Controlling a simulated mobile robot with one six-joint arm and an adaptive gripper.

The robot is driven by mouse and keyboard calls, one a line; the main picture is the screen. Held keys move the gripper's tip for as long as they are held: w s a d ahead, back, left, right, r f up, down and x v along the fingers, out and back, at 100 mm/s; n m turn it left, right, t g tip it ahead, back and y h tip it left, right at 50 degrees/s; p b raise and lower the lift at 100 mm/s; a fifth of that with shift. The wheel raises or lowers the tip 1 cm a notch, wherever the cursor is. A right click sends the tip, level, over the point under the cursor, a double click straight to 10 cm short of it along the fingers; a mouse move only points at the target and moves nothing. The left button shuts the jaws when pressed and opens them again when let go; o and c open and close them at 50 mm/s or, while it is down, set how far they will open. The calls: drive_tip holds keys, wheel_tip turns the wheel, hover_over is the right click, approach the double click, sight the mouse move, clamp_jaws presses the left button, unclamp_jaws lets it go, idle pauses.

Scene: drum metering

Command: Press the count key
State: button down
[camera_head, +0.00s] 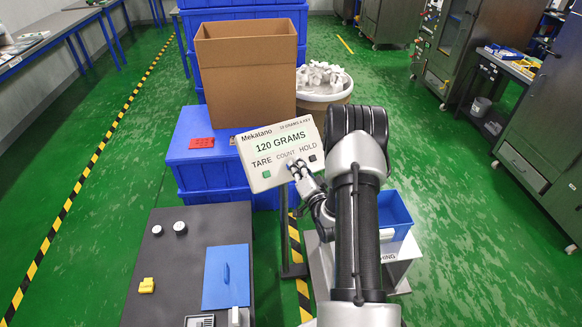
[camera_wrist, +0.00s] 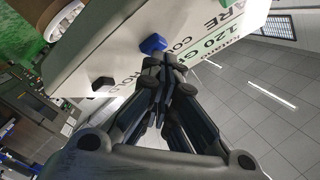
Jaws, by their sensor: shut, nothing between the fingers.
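The white scale display (camera_head: 282,150) stands on a post and reads 120 GRAMS, with labels TARE, COUNT and HOLD below. In the head view the tare key (camera_head: 267,174) and hold key (camera_head: 312,158) show; my gripper (camera_head: 297,168) covers the count key's place. In the wrist view the display (camera_wrist: 205,30) appears turned over. The blue count key (camera_wrist: 153,44) is beside the COUNT label, and the dark hold key (camera_wrist: 103,83) is further left. My gripper (camera_wrist: 163,62) is shut and empty, its fingertips close to the count key. I cannot tell whether they touch it.
An open cardboard box (camera_head: 245,75) stands on blue crates behind the display. A drum with white parts (camera_head: 322,80) is beside it. A dark table (camera_head: 180,265) with a blue board (camera_head: 226,276) is at front left. A blue bin (camera_head: 394,212) sits right of my arm.

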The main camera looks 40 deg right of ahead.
idle(0.6)
drive_tip(key=shift+s+a+r, duration=0.1)
drive_tip(key=shift+s+r, duration=0.35)
drive_tip(key=shift+r, duration=0.05)
drive_tip(key=s+r+p, duration=0.2)
drive_tip(key=s+r, duration=0.1)
drive_tip(key=shift+s+a+r, duration=0.25)
drive_tip(key=shift+a, duration=0.1)
drive_tip(key=shift+w+r, duration=0.1)
idle(0.8)
